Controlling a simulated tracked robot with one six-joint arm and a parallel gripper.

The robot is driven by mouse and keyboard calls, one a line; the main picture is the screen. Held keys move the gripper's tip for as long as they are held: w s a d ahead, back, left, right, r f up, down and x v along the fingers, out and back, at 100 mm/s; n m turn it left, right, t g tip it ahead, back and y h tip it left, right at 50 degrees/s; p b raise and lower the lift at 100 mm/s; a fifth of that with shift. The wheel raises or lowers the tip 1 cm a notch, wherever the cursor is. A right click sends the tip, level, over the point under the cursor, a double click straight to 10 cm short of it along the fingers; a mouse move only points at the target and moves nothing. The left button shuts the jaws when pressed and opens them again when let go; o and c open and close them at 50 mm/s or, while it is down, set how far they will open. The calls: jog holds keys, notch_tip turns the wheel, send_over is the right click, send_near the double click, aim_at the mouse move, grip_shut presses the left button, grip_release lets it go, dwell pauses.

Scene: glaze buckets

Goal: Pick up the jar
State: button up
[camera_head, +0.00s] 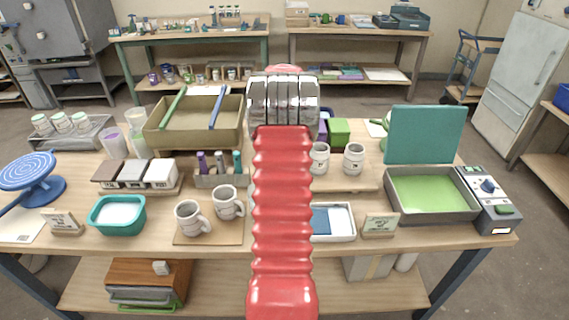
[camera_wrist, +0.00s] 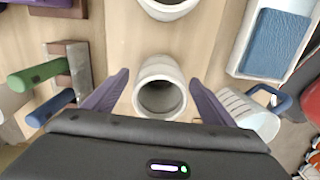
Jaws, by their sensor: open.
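A pale grey-white jar (camera_wrist: 161,76) with a round dark opening shows in the middle of the wrist view. My gripper (camera_wrist: 160,79) is open, with one purple finger on each side of the jar in the picture. A narrow gap shows between each finger and the jar; I cannot tell how far the jar is below the fingertips. In the head view my red arm covers the middle of the table and hides my fingers. Two small whitish labelled vessels, a left one (camera_head: 319,158) and a right one (camera_head: 353,159), stand right of my arm; I cannot match them to this jar.
In the wrist view another pale vessel (camera_wrist: 170,6) is at the top. A ribbed white vessel with a blue handle (camera_wrist: 247,113) is close to the right finger. Green (camera_wrist: 36,76) and blue (camera_wrist: 50,107) rods lie left. A white tray (camera_wrist: 236,66) is at upper right.

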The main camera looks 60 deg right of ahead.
jog(key=shift+c, duration=0.7)
jog(key=c, duration=1.2)
